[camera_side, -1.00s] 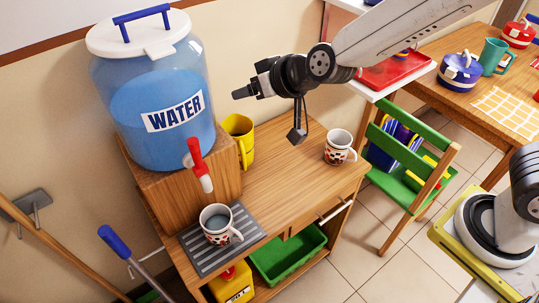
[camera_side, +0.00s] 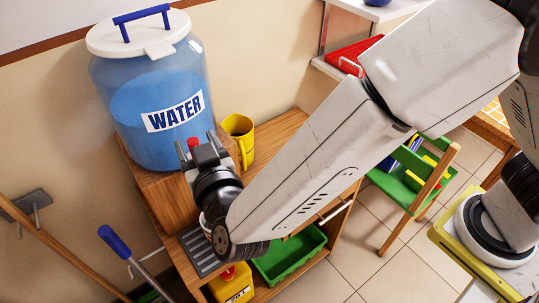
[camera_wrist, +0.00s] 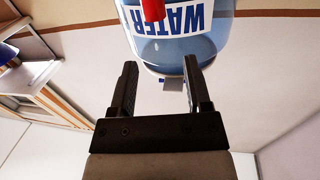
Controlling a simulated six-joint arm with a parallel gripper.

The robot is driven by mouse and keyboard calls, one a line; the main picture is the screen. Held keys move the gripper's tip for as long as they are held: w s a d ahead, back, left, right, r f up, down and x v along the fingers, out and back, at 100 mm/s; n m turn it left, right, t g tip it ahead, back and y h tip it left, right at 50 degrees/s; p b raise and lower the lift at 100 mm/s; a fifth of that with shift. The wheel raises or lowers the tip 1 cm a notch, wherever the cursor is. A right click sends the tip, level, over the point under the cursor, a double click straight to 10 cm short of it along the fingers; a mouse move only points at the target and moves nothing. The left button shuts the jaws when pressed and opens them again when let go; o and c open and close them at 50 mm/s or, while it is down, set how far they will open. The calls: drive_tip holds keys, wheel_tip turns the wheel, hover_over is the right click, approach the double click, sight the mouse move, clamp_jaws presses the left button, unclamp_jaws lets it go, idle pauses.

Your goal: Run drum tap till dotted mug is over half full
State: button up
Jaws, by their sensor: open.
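The water drum (camera_side: 150,100) stands on a wooden block, blue with a white lid and a WATER label. Its red tap (camera_side: 193,142) shows only as a small red piece between my fingers in the side view; my gripper hides the spout. My gripper (camera_side: 196,143) is open in front of the tap. In the wrist view my gripper (camera_wrist: 162,75) has nothing between its fingers, and the red tap (camera_wrist: 152,10) is at the top edge, beyond the fingertips. A patterned mug (camera_side: 204,222) on the grey drip mat is almost wholly hidden by my wrist; its water level cannot be seen.
A yellow jug (camera_side: 238,130) stands close to the right of the drum. A green tray (camera_side: 290,254) and a yellow container (camera_side: 232,284) are below the counter. A green chair (camera_side: 415,180) stands at the right. My arm covers much of the counter.

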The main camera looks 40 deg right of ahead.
sight(193, 142)
drive_tip(key=shift+s+a+f, duration=0.1)
drive_tip(key=shift+s+f, duration=0.05)
drive_tip(key=shift+f, duration=0.7)
drive_tip(key=shift+s+f, duration=0.2)
drive_tip(key=shift+f, duration=0.7)
drive_tip(key=shift+s+a+f, duration=0.1)
drive_tip(key=shift+s+f, duration=0.05)
drive_tip(key=shift+f, duration=0.7)
drive_tip(key=shift+w+d, duration=0.1)
drive_tip(key=shift+w, duration=0.05)
drive_tip(key=shift+w+d, duration=0.25)
drive_tip(key=shift+w, duration=1)
drive_tip(key=shift+w+d, duration=0.25)
drive_tip(key=shift+w, duration=0.95)
drive_tip(key=shift+w+d, duration=0.25)
drive_tip(key=shift+w, duration=1)
clamp_jaws()
